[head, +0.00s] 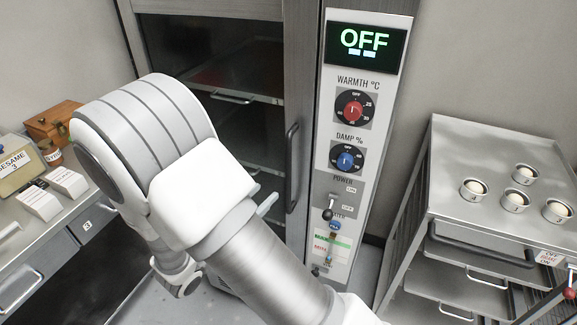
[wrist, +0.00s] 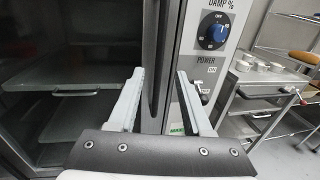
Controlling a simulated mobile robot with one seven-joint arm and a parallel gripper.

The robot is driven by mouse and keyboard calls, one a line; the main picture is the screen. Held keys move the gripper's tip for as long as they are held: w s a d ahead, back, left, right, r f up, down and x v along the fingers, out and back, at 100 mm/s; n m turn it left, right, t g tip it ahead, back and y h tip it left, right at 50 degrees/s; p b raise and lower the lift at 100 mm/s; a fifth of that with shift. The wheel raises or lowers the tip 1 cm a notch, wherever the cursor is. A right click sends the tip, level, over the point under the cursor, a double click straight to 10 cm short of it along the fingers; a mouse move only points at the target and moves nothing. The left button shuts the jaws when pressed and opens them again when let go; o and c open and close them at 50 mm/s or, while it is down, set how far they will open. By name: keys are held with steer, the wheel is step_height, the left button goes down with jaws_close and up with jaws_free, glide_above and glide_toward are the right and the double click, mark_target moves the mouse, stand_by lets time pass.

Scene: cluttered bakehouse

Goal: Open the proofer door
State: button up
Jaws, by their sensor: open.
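The proofer door has a grey stile (head: 301,75) and a dark pane with shelves showing behind it. It appears shut against the control panel. Its dark vertical handle (head: 292,165) is on the stile, and it also shows in the wrist view (wrist: 151,90). My gripper (wrist: 160,73) is open, with one pale finger on each side of the handle in the wrist view. The handle looks nearer the left finger. I see no contact, and cannot tell how deep the handle sits between the fingers. In the head view my arm hides most of the gripper.
The control panel (head: 361,105) beside the door reads OFF and has knobs and a lever switch; my right finger is close to it in the wrist view. A steel rack (head: 470,140) with several cups stands right. A cluttered counter (head: 60,225) is left.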

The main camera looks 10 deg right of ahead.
mark_target(287, 171)
steer(key=p+x, duration=0.1)
steer(key=x, duration=1)
steer(key=shift+w+d+p, duration=0.1)
steer(key=shift+d+p, duration=0.05)
steer(key=shift+p, duration=0.25)
jaws_close()
stand_by(0.7)
